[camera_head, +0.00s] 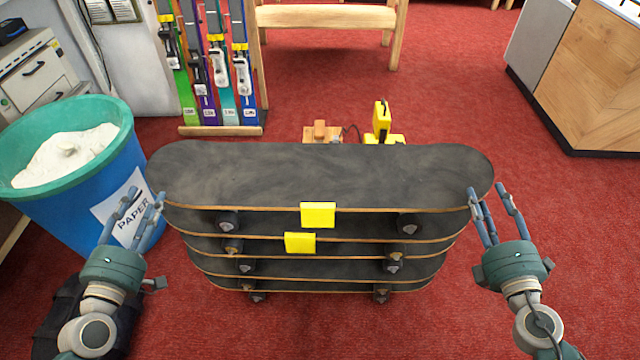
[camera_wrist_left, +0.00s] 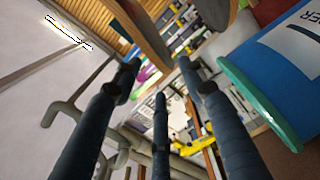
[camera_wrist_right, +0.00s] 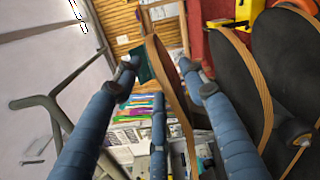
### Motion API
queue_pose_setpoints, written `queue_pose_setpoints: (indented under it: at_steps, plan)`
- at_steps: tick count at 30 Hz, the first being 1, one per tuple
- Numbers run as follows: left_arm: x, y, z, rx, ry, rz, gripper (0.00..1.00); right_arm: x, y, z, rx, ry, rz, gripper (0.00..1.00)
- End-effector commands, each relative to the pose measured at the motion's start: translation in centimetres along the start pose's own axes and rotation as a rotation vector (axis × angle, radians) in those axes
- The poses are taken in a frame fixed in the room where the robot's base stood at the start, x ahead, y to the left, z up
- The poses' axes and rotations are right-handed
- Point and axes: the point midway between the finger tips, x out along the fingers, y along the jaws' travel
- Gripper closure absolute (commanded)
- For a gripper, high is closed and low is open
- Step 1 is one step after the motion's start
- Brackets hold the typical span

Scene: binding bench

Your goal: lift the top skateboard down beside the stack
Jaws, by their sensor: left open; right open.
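The top skateboard (camera_head: 320,172) lies flat, black grip side up, on a stack of several similar boards (camera_head: 320,270) with wheels between them. A yellow tag (camera_head: 318,214) is on its near edge. My left gripper (camera_head: 147,194) is open at its left end; in the left wrist view the board's wooden edge (camera_wrist_left: 143,30) shows ahead of the fingers. My right gripper (camera_head: 484,189) is open at its right end; in the right wrist view the board's edge (camera_wrist_right: 168,80) lies between the spread fingers. Neither gripper visibly grips it; contact is unclear.
A blue paper bin (camera_head: 75,215) with a green rim stands left, close to my left gripper. Skis in a rack (camera_head: 215,70), a wooden bench (camera_head: 325,16) and a yellow tool (camera_head: 382,122) are behind. A wooden cabinet (camera_head: 590,85) is back right. Red carpet (camera_head: 570,230) is clear at right.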

Motion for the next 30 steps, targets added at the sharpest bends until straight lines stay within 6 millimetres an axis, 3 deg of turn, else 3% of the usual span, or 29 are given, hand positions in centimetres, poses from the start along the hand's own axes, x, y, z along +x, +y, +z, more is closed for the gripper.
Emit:
queue_pose_setpoints:
  at_steps: [8, 21, 30]
  plan:
    - [0.7, 0.0, -0.1, -0.002, 0.002, 0.0, 0.58, 0.8, 0.2, 0.1, 0.001, -0.003, 0.004, 0.58]
    - [8.1, 0.1, -0.1, -0.003, 0.002, 0.002, 0.58, 8.2, 0.3, 0.3, 0.0, -0.006, 0.005, 0.58]
    - [10.7, 0.0, 0.0, -0.001, 0.0, 0.0, 0.58, 10.7, 0.2, 0.3, 0.001, -0.005, 0.002, 0.58]
